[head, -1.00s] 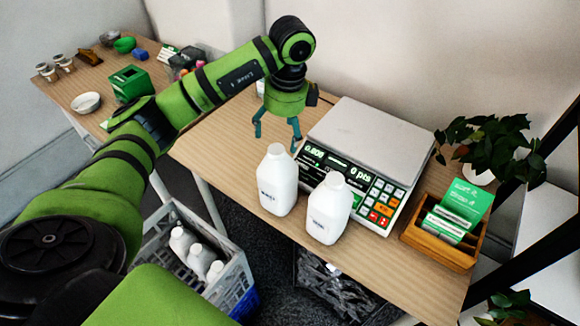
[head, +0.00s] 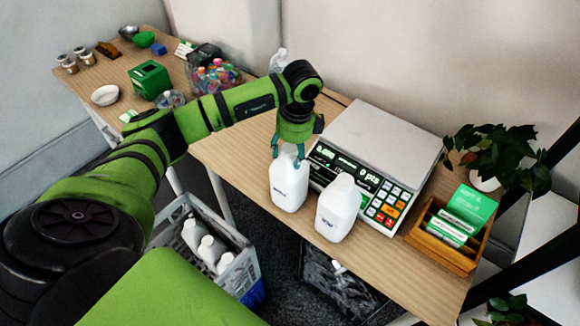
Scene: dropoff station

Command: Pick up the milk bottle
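Two white milk bottles stand upright side by side on the wooden table, in front of the scale. The left milk bottle (head: 286,187) has the fingers of my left gripper (head: 288,152) around its neck. The gripper points down, and its two teal fingers lie close against the neck on both sides. The gripper hides the top of this bottle. The base of the bottle still rests on the table. The right milk bottle (head: 337,212) stands free. My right gripper is not in view.
A weighing scale (head: 378,140) with a lit display is just behind the bottles. A wooden card box (head: 443,247) and a plant (head: 490,155) are at the right. A grey crate (head: 240,268) with several white bottles is below the table's front edge.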

